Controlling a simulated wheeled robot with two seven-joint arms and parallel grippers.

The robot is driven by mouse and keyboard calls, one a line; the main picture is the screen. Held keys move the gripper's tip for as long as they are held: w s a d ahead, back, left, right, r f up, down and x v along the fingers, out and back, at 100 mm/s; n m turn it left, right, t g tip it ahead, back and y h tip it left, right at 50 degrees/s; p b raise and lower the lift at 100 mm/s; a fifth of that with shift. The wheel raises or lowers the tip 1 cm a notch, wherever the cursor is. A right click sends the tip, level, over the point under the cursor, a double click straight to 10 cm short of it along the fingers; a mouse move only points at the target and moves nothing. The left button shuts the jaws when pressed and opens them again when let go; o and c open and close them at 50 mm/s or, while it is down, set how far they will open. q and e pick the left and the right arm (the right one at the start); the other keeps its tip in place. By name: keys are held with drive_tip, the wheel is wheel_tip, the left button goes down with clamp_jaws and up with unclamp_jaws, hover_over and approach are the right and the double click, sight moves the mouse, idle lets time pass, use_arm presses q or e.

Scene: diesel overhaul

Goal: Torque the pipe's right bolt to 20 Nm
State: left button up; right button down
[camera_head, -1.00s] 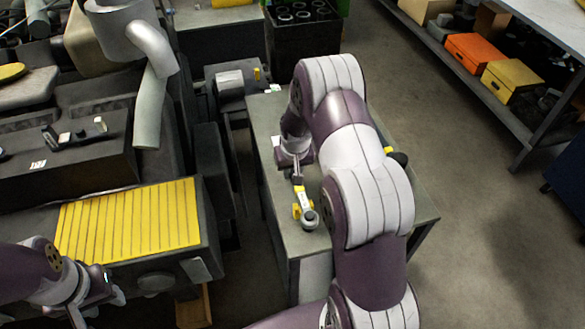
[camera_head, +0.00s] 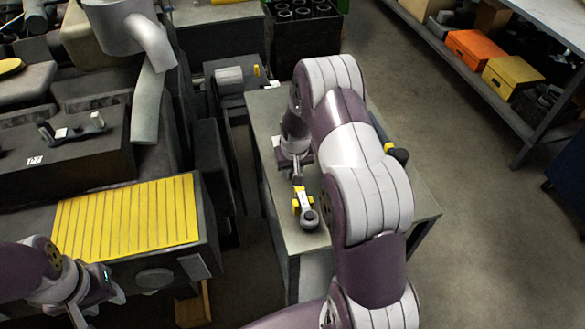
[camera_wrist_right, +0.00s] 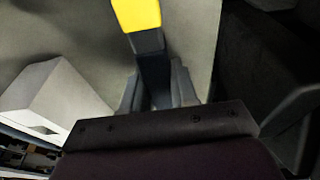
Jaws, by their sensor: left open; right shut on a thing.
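A torque wrench (camera_head: 309,218) with a yellow part and a round dark head is over the grey worktable (camera_head: 320,239), near its front left corner. My right gripper (camera_head: 297,174) is at the wrench's far end. In the right wrist view, my right gripper (camera_wrist_right: 157,88) is shut on the wrench's dark grip, with its yellow part (camera_wrist_right: 138,14) beyond the fingers. I cannot tell if the wrench touches the table. My left gripper (camera_head: 98,304) is open and empty at the lower left. I cannot make out the pipe's right bolt.
The engine block with a yellow ribbed cover (camera_head: 128,220) is at the left. A grey bent pipe (camera_head: 148,105) rises behind it. A shelf with an orange box (camera_head: 476,55) and a yellow box (camera_head: 513,77) stands at the right. Open floor lies between shelf and worktable.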

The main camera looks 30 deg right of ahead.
drive_tip(key=shift+f, duration=0.25)
drive_tip(key=c, duration=0.8)
unclamp_jaws()
drive_tip(key=r, duration=0.4)
drive_tip(key=s+r+b, duration=0.1)
drive_tip(key=r, duration=0.3)
drive_tip(key=s+r, duration=0.1)
drive_tip(key=r, duration=0.3)
drive_tip(key=shift+s+a+r+b, duration=0.2)
drive_tip(key=shift+a+r+b, duration=0.1)
drive_tip(key=shift+b, duration=0.05)
